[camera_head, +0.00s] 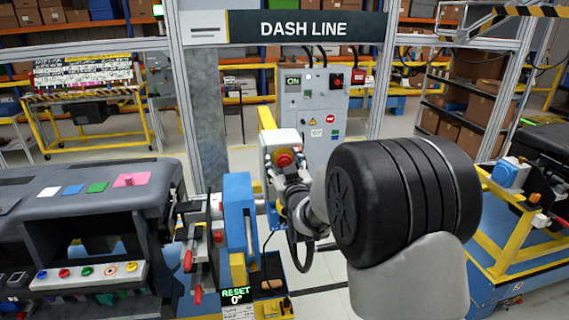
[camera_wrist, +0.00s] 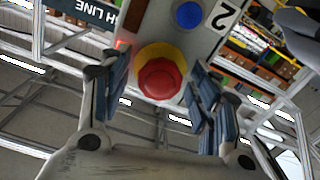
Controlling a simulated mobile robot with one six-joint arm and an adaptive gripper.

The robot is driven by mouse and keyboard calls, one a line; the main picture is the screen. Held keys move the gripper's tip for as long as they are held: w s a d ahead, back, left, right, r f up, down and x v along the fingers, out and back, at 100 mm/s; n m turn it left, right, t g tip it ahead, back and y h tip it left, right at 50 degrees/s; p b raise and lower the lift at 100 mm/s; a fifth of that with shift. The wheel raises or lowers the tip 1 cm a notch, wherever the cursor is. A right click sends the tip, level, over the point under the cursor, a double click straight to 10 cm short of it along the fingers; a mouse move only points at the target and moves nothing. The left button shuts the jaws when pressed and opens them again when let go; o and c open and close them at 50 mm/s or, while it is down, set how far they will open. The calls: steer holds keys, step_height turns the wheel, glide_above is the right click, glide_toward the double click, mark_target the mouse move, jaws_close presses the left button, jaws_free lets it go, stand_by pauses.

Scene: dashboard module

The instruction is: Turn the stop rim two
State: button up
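The stop (camera_wrist: 160,82) is a red round button with a yellow rim (camera_wrist: 172,50) on a grey box marked 2 (camera_wrist: 208,38). In the head view the red button (camera_head: 284,160) sits on a white box on a yellow post, partly behind my gripper. My gripper (camera_wrist: 158,68) is open, with one blue-padded finger on each side of the red button and a visible gap on both sides. I cannot tell how deep the fingertips reach around the rim. In the head view my gripper (camera_head: 293,185) is small and dark, just in front of the box.
A blue button (camera_wrist: 188,14) is on the same box. A blue bracket (camera_head: 238,215) stands left of the post, beside the dashboard module (camera_head: 90,195). A small display (camera_head: 236,295) reads RESET 0°. A grey control cabinet (camera_head: 311,110) stands behind. A yellow-framed cart (camera_head: 510,245) is at right.

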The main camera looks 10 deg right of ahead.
steer(key=c, duration=1)
steer(key=shift+b, duration=0.4)
steer(key=m+b, duration=0.3)
steer(key=b, duration=0.1)
steer(key=shift+f, duration=0.2)
steer(key=m+b, duration=0.4)
steer(key=shift+r, duration=0.15)
steer(key=o, duration=1.1)
steer(key=shift+c, duration=0.2)
